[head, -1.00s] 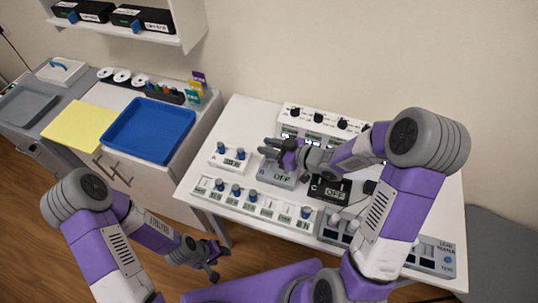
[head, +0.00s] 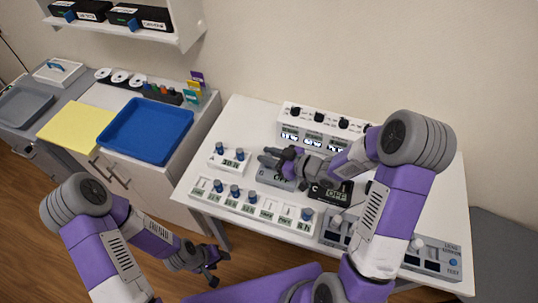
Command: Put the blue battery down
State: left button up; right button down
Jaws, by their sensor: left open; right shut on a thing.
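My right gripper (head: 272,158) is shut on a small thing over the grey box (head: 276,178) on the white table. Its fingers hide that thing, which I take for the blue battery, and I cannot make out its colour or whether it touches the box. Blue round-topped pieces stand on a small white box (head: 228,163) and a long white strip (head: 270,205) to the left and in front. My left gripper (head: 210,276) is open and empty, low beside the table's front left corner.
A black unit reading OFF (head: 331,191) is just right of the grey box. A white unit with black knobs and lit displays (head: 314,133) stands behind. A load tester (head: 435,258) lies at front right. A blue tray (head: 150,132) is on the left cabinet. The table's back left is clear.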

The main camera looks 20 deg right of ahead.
jog(key=c, duration=0.8)
grip_release()
jog(key=shift+c, duration=0.2)
jog(key=shift+r+p, duration=0.5)
jog(key=p+v, duration=0.1)
jog(key=v, duration=0.4)
jog(key=p+v, duration=0.1)
jog(key=v, duration=0.5)
jog(key=shift+r+p, duration=0.25)
jog(key=shift+p, duration=0.05)
jog(key=shift+s+d+r, duration=0.1)
jog(key=shift+s+d, duration=0.2)
jog(key=shift+s, duration=0.05)
